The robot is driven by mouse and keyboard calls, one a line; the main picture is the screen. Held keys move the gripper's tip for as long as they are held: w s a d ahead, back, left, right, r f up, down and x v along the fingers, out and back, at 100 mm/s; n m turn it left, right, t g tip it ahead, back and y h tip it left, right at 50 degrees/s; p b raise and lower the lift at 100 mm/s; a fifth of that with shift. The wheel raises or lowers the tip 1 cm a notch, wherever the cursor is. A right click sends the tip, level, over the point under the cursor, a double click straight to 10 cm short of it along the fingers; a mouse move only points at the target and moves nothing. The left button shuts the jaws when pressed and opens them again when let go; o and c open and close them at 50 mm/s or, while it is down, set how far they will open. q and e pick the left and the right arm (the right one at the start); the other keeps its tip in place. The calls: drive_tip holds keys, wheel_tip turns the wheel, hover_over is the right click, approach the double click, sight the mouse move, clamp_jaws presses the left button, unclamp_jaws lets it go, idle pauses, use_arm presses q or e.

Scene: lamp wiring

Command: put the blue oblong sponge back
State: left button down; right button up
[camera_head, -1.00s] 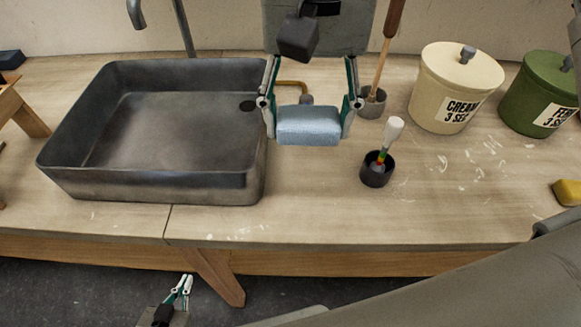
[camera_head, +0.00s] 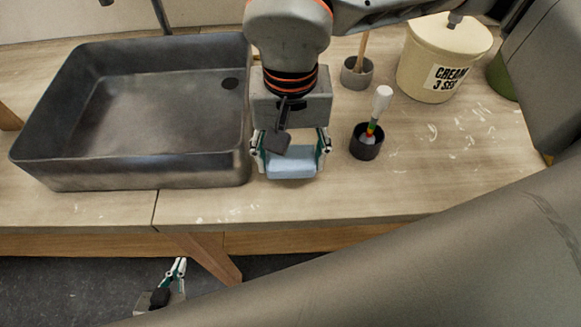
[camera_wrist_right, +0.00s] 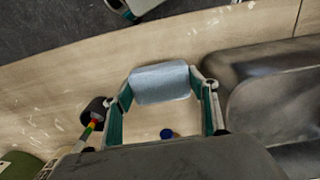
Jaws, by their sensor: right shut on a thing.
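The blue oblong sponge (camera_head: 292,164) is between the fingers of my right gripper (camera_head: 291,150), over the table just right of the sink. It also shows in the right wrist view (camera_wrist_right: 160,83), with a finger of the gripper (camera_wrist_right: 161,92) against each end. The right gripper is shut on it. I cannot tell whether the sponge touches the table. My left gripper (camera_head: 177,271) is low at the bottom of the head view, in front of the table edge, with its fingers close together. Whether it is open or shut is unclear.
The dark sink (camera_head: 150,172) stands left of the sponge. To the right are a black cup (camera_head: 366,143) with a white-handled tool, a grey holder (camera_head: 357,73), and a cream canister (camera_head: 440,75). The table front (camera_head: 400,190) is clear.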

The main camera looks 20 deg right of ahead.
sight(291, 171)
drive_tip(key=shift+f, duration=2.1)
drive_tip(key=shift+f, duration=0.2)
drive_tip(key=o, duration=0.9)
drive_tip(key=shift+r, duration=0.15)
wheel_tip(291, 171, up, 12)
drive_tip(key=shift+r, duration=0.1)
drive_tip(key=shift+s, duration=0.1)
